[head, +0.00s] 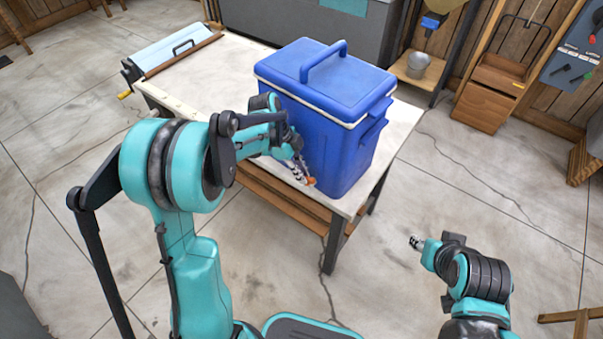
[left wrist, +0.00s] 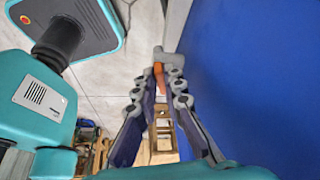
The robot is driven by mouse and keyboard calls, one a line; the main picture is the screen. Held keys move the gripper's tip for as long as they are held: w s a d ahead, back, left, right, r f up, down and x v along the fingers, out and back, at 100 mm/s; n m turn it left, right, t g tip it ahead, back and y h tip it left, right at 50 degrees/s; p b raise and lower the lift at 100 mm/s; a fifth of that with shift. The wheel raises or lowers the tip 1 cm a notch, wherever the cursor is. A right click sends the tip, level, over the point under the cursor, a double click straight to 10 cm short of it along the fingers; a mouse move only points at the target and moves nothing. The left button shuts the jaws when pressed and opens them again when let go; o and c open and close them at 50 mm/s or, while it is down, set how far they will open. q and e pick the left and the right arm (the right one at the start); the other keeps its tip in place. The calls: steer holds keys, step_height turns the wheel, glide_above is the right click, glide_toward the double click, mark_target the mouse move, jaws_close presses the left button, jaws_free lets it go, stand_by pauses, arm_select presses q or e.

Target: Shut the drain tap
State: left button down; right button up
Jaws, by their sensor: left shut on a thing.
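A blue cooler (head: 325,110) with a lid and a top handle stands on the table. Its drain tap (head: 311,181) shows as a small orange piece low on the cooler's near side. My left gripper (head: 303,172) reaches it from the left and is shut on it. In the left wrist view the orange tap (left wrist: 158,72) lies between my fingertips (left wrist: 158,88), with a grey part just beyond. The blue cooler wall (left wrist: 250,80) fills the right side there. The fingers partly hide the tap, so its exact angle is unclear. My right gripper (head: 416,243) is far from the cooler, over the floor.
The pale table (head: 215,75) has a lower wooden shelf. A wooden box (head: 490,95) and a shelf with a metal pot (head: 418,65) stand at the back right.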

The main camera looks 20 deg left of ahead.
stand_by(0.5)
arm_select(q)
steer(key=c, duration=1.6)
jaws_free()
steer(key=v, duration=1.2)
